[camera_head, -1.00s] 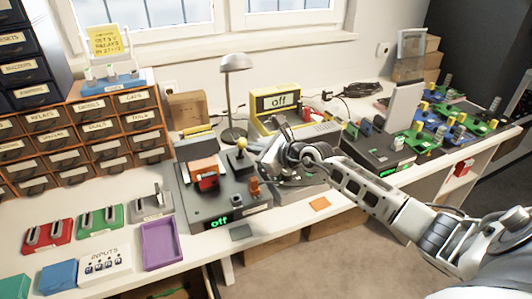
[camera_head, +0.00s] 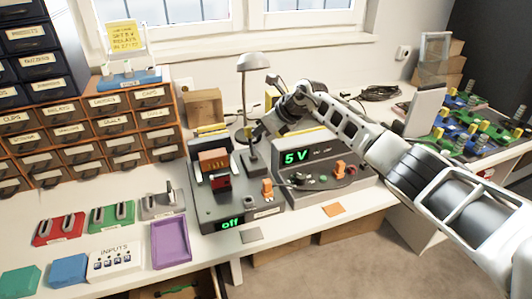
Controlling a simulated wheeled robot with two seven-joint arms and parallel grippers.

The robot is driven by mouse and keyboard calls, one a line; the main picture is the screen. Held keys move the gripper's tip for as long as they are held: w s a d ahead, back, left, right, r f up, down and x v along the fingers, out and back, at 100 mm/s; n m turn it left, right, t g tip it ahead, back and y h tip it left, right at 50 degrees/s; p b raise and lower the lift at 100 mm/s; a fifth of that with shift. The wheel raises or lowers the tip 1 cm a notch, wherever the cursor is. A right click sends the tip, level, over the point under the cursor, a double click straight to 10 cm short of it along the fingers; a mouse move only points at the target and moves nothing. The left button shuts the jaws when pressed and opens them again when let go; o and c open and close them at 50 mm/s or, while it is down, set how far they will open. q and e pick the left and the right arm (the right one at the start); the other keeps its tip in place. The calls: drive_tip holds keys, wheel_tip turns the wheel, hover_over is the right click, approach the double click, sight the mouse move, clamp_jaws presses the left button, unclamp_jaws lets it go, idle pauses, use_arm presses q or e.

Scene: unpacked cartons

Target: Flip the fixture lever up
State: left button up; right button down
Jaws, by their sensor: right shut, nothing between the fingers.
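The fixture (camera_head: 215,212) is a dark grey box on the bench, left of centre, with a green display reading "off". A brown and red relay part (camera_head: 214,162) sits on its top at the left. The dark lever mount (camera_head: 252,162) is on its top at the right. The lever's yellow knob is not clearly visible, and my gripper covers that area. My right gripper (camera_head: 252,136) is shut and empty, at the back of the fixture close above the lever mount. I cannot tell whether it touches the lever. My left gripper is out of view.
A supply box (camera_head: 318,148) reading "5 V" stands right of the fixture, under my right arm. A lamp (camera_head: 252,62) stands behind my gripper. A purple tray (camera_head: 171,242) lies left of the fixture. An orange switch (camera_head: 267,188) stands at the fixture's front right.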

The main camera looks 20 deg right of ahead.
use_arm(q)
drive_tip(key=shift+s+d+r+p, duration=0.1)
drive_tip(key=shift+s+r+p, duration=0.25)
drive_tip(key=shift+p, duration=0.2)
use_arm(e)
drive_tip(key=shift+d+r, duration=0.15)
drive_tip(key=shift+r, duration=0.7)
